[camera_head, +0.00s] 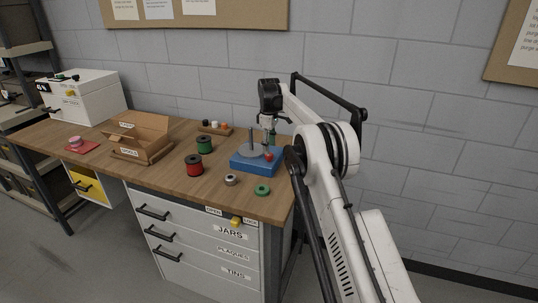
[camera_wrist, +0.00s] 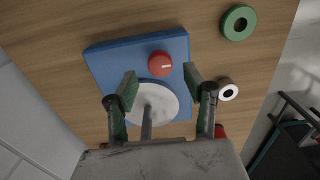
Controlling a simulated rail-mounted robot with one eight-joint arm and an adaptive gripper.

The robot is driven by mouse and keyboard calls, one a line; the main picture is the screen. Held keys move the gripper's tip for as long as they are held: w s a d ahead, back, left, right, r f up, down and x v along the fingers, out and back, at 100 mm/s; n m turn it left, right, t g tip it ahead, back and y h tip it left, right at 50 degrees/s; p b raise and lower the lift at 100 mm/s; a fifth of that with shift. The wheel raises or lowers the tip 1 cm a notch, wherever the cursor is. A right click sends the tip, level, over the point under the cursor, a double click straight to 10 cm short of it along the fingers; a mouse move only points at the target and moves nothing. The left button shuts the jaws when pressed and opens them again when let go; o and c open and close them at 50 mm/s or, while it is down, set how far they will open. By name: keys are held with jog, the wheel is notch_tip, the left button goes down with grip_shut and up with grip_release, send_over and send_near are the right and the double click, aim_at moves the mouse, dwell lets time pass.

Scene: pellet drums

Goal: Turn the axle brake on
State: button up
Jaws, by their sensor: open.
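The axle stand is a blue base (camera_head: 243,167) near the right end of the bench, also in the wrist view (camera_wrist: 106,62). A grey disc (camera_wrist: 163,103) with an upright axle (camera_wrist: 147,125) stands on it. A red round knob (camera_wrist: 160,66) with a short white mark sits on the base beside the disc; it shows small in the head view (camera_head: 268,157). My gripper (camera_wrist: 160,86) is open and empty, above the base. In the wrist view its fingertips lie either side of the gap between knob and disc, apart from the knob.
A green ring (camera_wrist: 229,31) and a grey spool with a white face (camera_wrist: 221,94) lie beside the base. Red (camera_head: 194,169) and green (camera_head: 204,145) spools and an open cardboard box (camera_head: 152,126) stand to the left. The wall is close behind.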

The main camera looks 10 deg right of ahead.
aim_at(269, 157)
jog(key=shift+f, duration=2.3)
jog(key=c, duration=1.1)
